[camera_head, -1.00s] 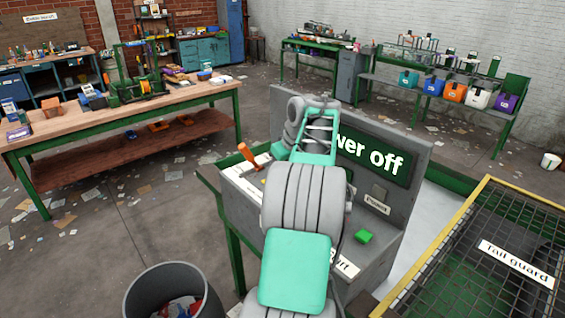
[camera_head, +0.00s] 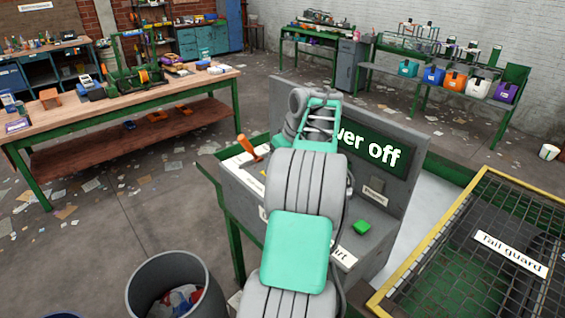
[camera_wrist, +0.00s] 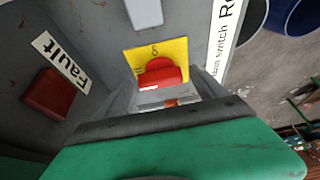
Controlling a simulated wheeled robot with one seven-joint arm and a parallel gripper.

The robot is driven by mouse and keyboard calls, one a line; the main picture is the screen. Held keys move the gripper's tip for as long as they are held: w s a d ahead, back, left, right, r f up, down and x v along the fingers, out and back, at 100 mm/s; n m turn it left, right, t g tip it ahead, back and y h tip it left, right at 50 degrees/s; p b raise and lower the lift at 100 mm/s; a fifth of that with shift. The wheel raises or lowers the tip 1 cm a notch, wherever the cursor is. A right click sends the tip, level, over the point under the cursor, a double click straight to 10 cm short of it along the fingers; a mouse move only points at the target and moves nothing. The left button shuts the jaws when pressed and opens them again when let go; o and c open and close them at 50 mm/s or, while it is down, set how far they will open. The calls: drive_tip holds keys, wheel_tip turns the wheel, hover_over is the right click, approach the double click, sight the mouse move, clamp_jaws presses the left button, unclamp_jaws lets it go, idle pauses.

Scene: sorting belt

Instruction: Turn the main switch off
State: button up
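In the head view my arm hides the switch and my gripper. The display (camera_head: 372,152) on the grey console (camera_head: 285,98) shows "wer off", its left end hidden.
An orange-handled lever (camera_head: 248,147) and a green button (camera_head: 361,227) are on the console. A red button (camera_wrist: 48,94) is beside the "Fault" label (camera_wrist: 62,62). A grey bin (camera_head: 140,300) stands front left; the tail guard's yellow rail (camera_head: 424,240) bounds the right.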

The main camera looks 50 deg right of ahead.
drive_tip(key=p+v, duration=0.1)
drive_tip(key=v, duration=0.6)
drive_tip(key=shift+r, duration=0.4)
drive_tip(key=shift+s, duration=0.15)
